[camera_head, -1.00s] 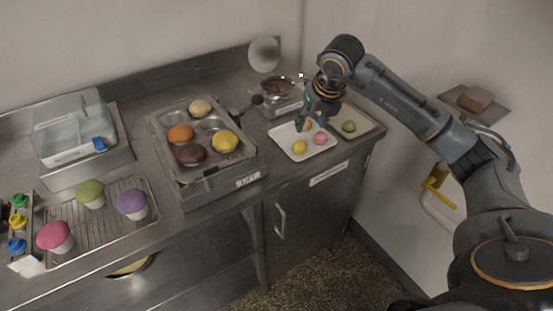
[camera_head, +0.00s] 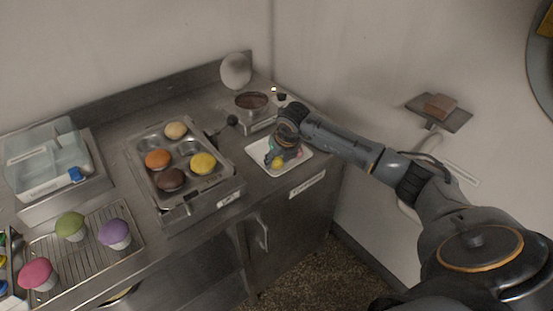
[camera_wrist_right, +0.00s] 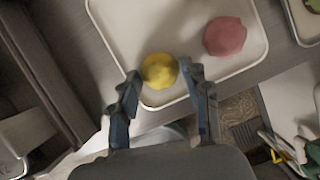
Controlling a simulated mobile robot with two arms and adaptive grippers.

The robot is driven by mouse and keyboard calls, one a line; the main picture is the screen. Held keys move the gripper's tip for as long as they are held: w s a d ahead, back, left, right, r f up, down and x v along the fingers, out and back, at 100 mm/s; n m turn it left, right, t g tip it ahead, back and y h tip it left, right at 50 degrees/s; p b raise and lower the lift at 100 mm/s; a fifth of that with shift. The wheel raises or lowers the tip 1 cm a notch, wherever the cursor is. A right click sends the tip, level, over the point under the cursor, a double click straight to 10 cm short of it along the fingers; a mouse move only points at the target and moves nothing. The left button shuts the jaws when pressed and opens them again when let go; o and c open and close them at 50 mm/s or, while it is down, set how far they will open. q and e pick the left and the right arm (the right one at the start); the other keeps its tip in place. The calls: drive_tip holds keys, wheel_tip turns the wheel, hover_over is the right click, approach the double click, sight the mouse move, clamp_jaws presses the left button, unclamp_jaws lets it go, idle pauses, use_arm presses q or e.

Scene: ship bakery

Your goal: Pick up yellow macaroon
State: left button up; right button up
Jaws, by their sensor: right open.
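The yellow macaroon (camera_wrist_right: 159,71) lies near the edge of a white plate (camera_wrist_right: 122,32), between the fingertips of my right gripper (camera_wrist_right: 160,82) in the wrist view. The fingers are open, one on each side of it, and I cannot tell whether they touch it. In the head view my right gripper (camera_head: 275,157) is low over the plate (camera_head: 291,165), and the macaroon (camera_head: 278,162) is partly covered. A pink macaroon (camera_wrist_right: 225,37) lies to the right on the same plate. My left gripper is not in view.
A second tray (camera_wrist_right: 300,22) with a green item (camera_wrist_right: 314,5) is beside the plate. A metal muffin pan (camera_head: 205,184) with several buns stands left of the plate. A wall bounds the right side.

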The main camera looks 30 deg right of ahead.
drive_tip(key=shift+f, duration=0.1)
drive_tip(key=c, duration=0.4)
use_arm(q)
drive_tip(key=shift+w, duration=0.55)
use_arm(e)
drive_tip(key=shift+c, duration=0.2)
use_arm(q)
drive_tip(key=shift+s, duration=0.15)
use_arm(e)
drive_tip(key=shift+r+b, duration=0.65)
drive_tip(key=shift+r, duration=0.1)
drive_tip(key=shift+w+r+b, duration=0.1)
drive_tip(key=shift+r+b, duration=0.45)
drive_tip(key=shift+r, duration=0.15)
use_arm(q)
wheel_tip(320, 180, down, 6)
drive_tip(key=b, duration=0.4)
use_arm(e)
drive_tip(key=s+a+r, duration=0.8)
drive_tip(key=s+r, duration=0.2)
drive_tip(key=s, duration=0.1)
drive_tip(key=shift+s+r, duration=0.15)
drive_tip(key=shift+s, duration=0.2)
